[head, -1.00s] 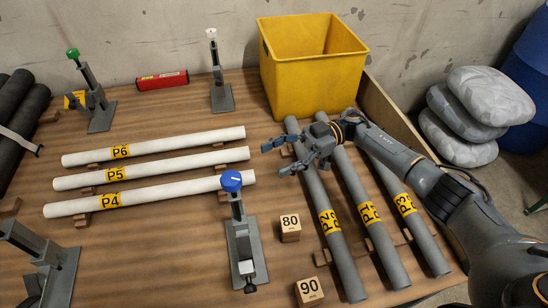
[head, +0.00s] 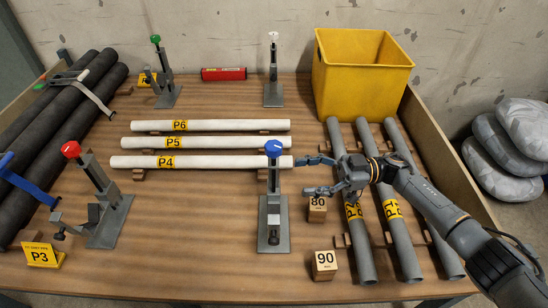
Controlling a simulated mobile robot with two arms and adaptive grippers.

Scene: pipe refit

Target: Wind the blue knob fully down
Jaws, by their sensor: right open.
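The blue knob (head: 274,148) sits on top of a grey upright screw clamp (head: 274,215) that stands on the wooden table. The clamp's base plate shows at the table's front middle. My right gripper (head: 308,176) is just to the right of the blue knob, its fingers spread and pointing left toward the clamp. The fingers hold nothing and appear apart from the knob. How deep the gap is between them is hard to tell. My left gripper is not in view.
Blocks marked 80 (head: 317,210) and 90 (head: 325,264) stand right of the clamp. Grey pipes (head: 400,235) lie under my right arm. White pipes (head: 215,142) lie behind the clamp. A red-knobbed clamp (head: 105,205) is left; a yellow bin (head: 360,78) stands at the back.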

